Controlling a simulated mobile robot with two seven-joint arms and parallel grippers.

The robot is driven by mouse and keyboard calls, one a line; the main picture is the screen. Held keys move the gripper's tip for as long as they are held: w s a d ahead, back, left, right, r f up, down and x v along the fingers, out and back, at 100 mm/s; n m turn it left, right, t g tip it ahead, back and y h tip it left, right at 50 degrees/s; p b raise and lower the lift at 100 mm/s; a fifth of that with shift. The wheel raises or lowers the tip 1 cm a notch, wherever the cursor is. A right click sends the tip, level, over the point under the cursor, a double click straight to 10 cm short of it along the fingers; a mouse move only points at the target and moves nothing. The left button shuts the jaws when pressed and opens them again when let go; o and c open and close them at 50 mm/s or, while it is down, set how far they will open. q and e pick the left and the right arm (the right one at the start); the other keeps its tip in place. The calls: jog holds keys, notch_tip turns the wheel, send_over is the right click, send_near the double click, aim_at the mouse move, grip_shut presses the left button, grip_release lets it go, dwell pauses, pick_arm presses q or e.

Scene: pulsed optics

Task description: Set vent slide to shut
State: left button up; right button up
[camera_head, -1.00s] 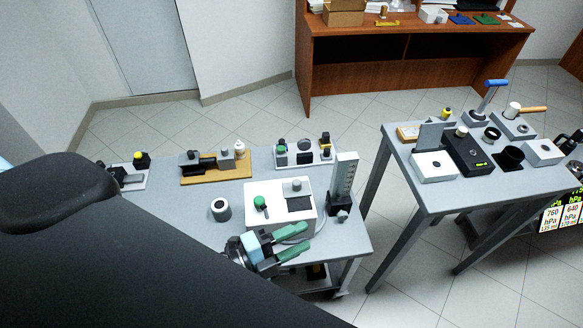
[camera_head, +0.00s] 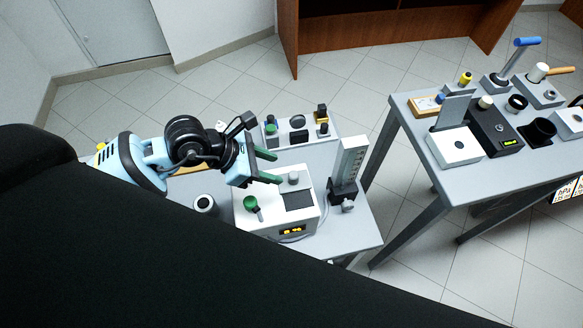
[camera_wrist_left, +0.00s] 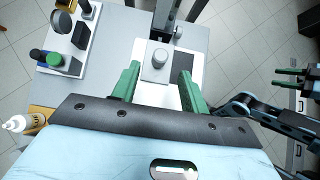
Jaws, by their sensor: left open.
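A white box (camera_head: 262,221) stands on the near grey table. On its top are a grey round knob (camera_head: 293,178), a dark panel (camera_head: 298,200) and a green knob (camera_head: 250,203). I cannot tell which part is the vent slide or how it is set. My left gripper (camera_head: 268,167) is open and empty above the box's far left part. In the left wrist view, the open left fingers (camera_wrist_left: 157,90) lie either side of the grey knob (camera_wrist_left: 158,60), apart from it. My right gripper (camera_wrist_left: 283,77) shows open at the right edge there.
An upright scale on a stand (camera_head: 347,165) is close to the box's right side. A white tray (camera_head: 322,150) with small parts is behind it. A second table (camera_head: 440,187) is to the right.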

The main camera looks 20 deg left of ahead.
aim_at(293, 175)
pick_arm(q)
jog(key=shift+x, duration=3.9)
jog(key=shift+d, duration=0.1)
grip_shut()
